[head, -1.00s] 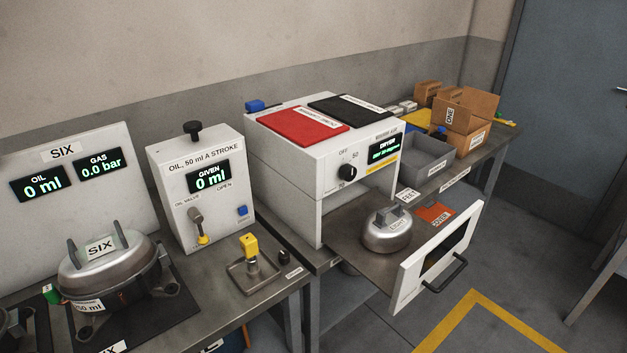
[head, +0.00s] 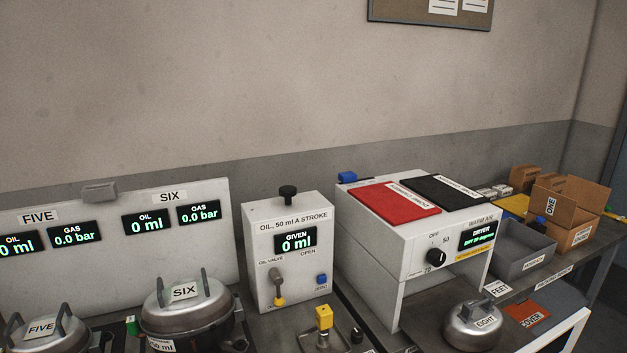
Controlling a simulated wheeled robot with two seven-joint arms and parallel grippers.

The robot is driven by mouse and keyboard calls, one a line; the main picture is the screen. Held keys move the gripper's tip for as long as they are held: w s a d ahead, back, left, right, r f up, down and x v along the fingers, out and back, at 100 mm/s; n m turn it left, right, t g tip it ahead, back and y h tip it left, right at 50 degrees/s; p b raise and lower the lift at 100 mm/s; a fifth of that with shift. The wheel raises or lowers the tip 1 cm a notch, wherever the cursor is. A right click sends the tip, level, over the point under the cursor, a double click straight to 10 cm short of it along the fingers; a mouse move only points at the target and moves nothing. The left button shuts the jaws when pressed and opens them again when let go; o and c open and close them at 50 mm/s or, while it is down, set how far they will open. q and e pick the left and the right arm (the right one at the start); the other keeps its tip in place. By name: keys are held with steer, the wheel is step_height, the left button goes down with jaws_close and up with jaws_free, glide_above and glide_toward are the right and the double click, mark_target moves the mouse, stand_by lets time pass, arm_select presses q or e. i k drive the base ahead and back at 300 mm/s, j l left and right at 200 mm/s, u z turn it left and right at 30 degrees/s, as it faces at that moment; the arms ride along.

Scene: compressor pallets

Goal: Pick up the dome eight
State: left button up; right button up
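The dome eight (head: 474,326) is a grey metal dome with a handle block on top and a label reading EIGHT. It sits on the pulled-out tray of the white dryer (head: 408,236), at the lower right of the head view. Its lower edge is close to the bottom of the picture. The dryer's open front panel (head: 562,335) shows only in part at the bottom right. Neither of my grippers is in view.
Domes labelled FIVE (head: 42,332) and SIX (head: 187,302) stand at the left. The oil unit (head: 290,251) stands left of the dryer. A grey bin (head: 524,253) and a cardboard box (head: 573,211) are at the right. An orange card (head: 527,313) lies beside dome eight.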

mark_target(474, 325)
steer(key=z, duration=1.4)
